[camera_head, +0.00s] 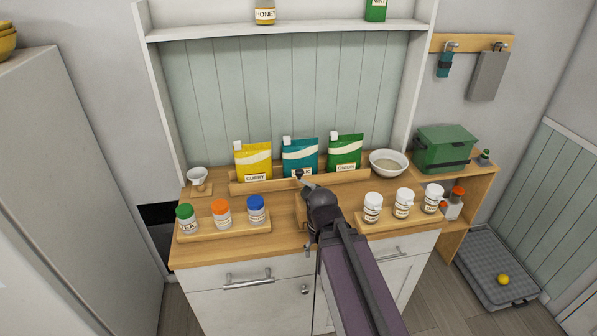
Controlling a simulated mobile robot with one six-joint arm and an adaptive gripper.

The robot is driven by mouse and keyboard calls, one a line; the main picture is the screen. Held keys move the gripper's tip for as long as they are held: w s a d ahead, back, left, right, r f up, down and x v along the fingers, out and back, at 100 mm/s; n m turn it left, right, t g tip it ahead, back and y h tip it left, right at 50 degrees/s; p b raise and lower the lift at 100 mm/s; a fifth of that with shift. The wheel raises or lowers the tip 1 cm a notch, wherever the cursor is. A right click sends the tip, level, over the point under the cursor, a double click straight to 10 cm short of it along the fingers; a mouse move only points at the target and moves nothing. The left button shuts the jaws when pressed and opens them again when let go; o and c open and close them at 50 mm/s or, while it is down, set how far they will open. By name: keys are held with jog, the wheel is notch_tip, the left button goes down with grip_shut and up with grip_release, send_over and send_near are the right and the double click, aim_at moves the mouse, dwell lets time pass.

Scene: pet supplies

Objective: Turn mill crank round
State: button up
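A thin grey crank with a dark knob (299,174) shows just beyond the dark end of my arm, near the middle of the wooden counter. It seems to belong to the mill, whose wooden body (301,207) shows only as a sliver left of my arm. The rest of the mill is hidden. My gripper (322,208) is over the mill, pointing away from the camera. Its fingers are hidden behind my own wrist, so I cannot tell whether they touch the crank.
Green-, orange- and blue-lidded jars (222,213) stand on a tray at left; white-lidded jars (403,203) stand at right. Yellow, teal and green pouches (300,158) line the back, beside a bowl (388,163). A green box (444,148) is far right.

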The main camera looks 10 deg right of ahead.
aim_at(300, 170)
jog(key=w+r+m+p, duration=0.5)
jog(key=w+r+p, duration=0.5)
jog(key=w, duration=0.4)
jog(key=w+r+m+p, duration=0.5)
jog(key=w+r+p, duration=0.5)
jog(key=w, duration=0.5)
jog(key=shift+d+f, duration=0.1)
jog(key=shift+f, duration=0.1)
notch_tip(300, 170, down, 13)
jog(key=b, duration=1.3)
jog(key=shift+f+b, duration=0.2)
jog(key=shift+b, duration=0.2)
grip_shut()
